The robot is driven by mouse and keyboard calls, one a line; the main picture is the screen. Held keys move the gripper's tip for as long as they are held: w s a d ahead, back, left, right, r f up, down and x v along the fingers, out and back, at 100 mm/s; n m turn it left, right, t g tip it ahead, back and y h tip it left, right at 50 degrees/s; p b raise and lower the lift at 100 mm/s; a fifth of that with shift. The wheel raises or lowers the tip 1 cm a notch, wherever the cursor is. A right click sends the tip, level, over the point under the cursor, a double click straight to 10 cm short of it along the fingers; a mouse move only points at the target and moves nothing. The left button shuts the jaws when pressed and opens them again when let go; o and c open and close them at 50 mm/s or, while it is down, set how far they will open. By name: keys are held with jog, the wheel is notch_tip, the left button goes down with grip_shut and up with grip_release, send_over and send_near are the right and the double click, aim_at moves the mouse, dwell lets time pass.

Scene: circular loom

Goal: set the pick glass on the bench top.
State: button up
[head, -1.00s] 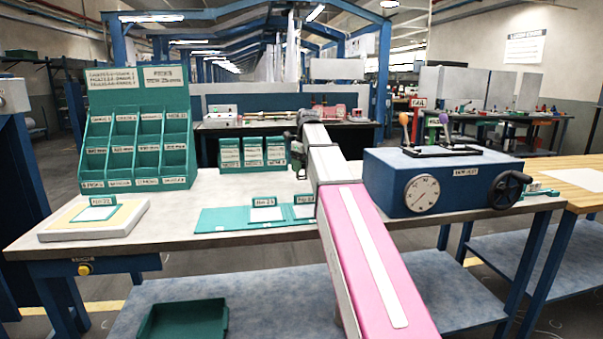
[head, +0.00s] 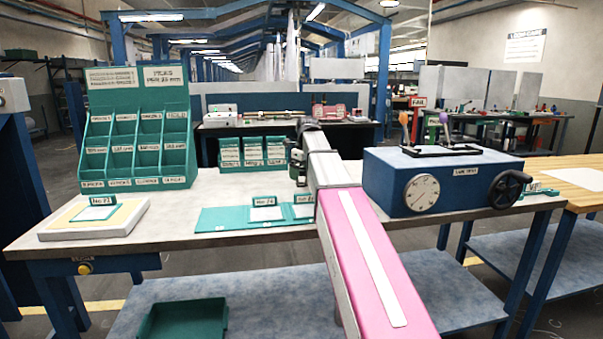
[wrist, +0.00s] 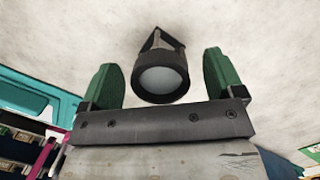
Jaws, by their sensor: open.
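The pick glass (wrist: 161,72), a black ring with a pale round lens and a small black frame, shows in the wrist view against the pale bench top (wrist: 262,60). It appears to rest on the bench, though its contact is not clear. My gripper (wrist: 160,65) is open, with one green finger on each side of the pick glass and a visible gap on both sides. In the head view my gripper (head: 298,165) is low over the bench top (head: 200,238), behind the teal folder. I cannot make out the pick glass there.
A teal folder (head: 228,218) with small labelled cards lies in front of my gripper. Green labelled bins (head: 252,152) stand behind it, close on the left. A blue tester (head: 440,180) with a dial and handwheel stands right of my arm. A padded block (head: 75,232) lies at left.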

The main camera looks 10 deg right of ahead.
aim_at(305, 170)
notch_tip(305, 170, up, 12)
jog(key=s+d, duration=0.1)
jog(key=shift+d, duration=0.15)
dwell(0.3)
